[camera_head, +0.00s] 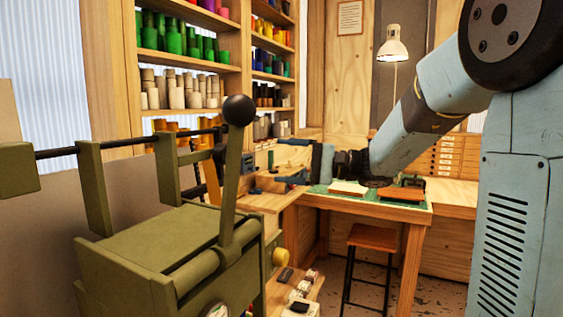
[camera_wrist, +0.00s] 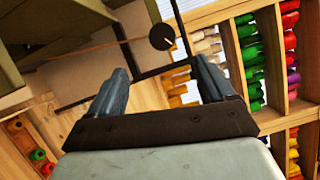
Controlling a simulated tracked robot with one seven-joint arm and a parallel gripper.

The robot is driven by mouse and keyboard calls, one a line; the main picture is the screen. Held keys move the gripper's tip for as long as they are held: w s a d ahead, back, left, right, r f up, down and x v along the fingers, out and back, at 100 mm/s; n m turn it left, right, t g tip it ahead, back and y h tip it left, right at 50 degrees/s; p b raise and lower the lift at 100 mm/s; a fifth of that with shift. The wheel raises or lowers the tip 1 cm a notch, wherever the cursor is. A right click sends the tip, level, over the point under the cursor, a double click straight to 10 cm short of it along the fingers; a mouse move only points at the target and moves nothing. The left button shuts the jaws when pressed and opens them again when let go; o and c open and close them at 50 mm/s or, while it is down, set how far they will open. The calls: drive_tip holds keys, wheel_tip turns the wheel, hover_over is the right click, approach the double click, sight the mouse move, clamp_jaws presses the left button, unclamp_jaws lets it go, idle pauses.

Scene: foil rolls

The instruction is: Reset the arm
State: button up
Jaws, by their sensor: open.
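My gripper (camera_wrist: 162,78) shows in the wrist view with its two blue-grey fingers spread wide apart. Nothing is between them. In the head view my arm reaches from the right over the far workbench, and my gripper (camera_head: 293,180) points left, small and partly hard to make out. It appears above the bench top. The olive-green machine (camera_head: 150,240) with a black ball-topped lever (camera_head: 238,110) stands in the left foreground, apart from my gripper. The lever's ball (camera_wrist: 162,37) also shows beyond the fingers in the wrist view.
A workbench (camera_head: 410,213) carries a green mat and flat boards below my arm. Shelves of coloured rolls (camera_head: 190,42) stand behind on the left. A stool (camera_head: 372,238) is under the bench. Small items lie on a low shelf (camera_head: 310,285).

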drive_tip(key=s+d+f+n+g+h, duration=0.1)
drive_tip(key=s+d+f+h, duration=0.1)
drive_tip(key=s+f+h, duration=0.45)
drive_tip(key=s+d+f+n+h, duration=0.1)
drive_tip(key=s+f+h, duration=0.15)
drive_tip(key=s, duration=0.65)
drive_tip(key=s+d+f+t+h, duration=0.1)
drive_tip(key=s+d+t+h, duration=0.1)
drive_tip(key=s+d+h, duration=0.2)
drive_tip(key=s+d+f+n+t+h, duration=0.1)
drive_tip(key=s+d+h, duration=0.3)
drive_tip(key=d, duration=0.6)
drive_tip(key=shift+f+n+t+h, duration=0.3)
drive_tip(key=shift+f+t+h, duration=0.25)
drive_tip(key=shift+h, duration=0.25)
